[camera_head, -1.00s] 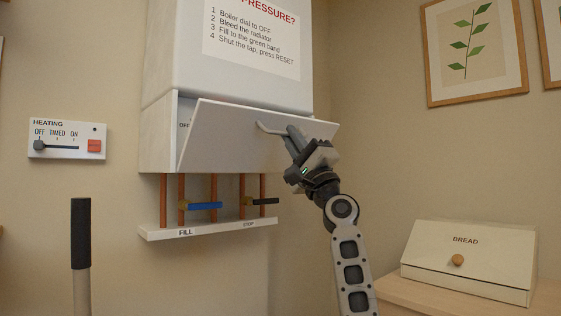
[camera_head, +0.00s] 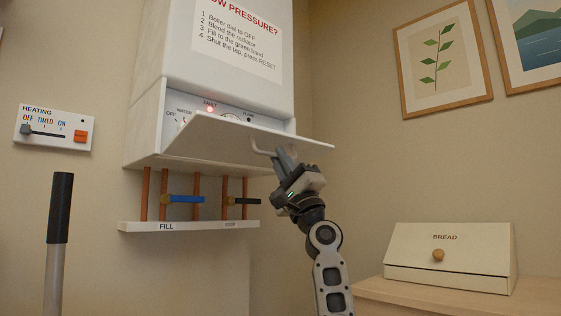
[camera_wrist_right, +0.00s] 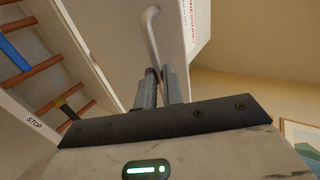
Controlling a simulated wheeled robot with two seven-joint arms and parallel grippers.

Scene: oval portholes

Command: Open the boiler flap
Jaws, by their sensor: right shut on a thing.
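The white boiler (camera_head: 215,55) hangs on the wall in the head view. Its flap (camera_head: 235,140) is swung outward and down, tilted, and a control panel (camera_head: 225,108) with a dial and a lit red lamp shows above it. The flap's lower parts of the panel are hidden behind it. My right gripper (camera_head: 285,160) is shut on the flap's handle (camera_head: 262,150), a pale bent bar. In the right wrist view the fingers (camera_wrist_right: 162,88) close around the handle (camera_wrist_right: 151,35). My left gripper is not in view.
Below the boiler are copper pipes, a blue FILL lever (camera_head: 184,199), a black STOP lever (camera_head: 245,201) and a white shelf strip (camera_head: 190,226). A heating control (camera_head: 54,128) is on the left wall. A bread box (camera_head: 450,255) sits on a wooden counter (camera_head: 400,293) at right.

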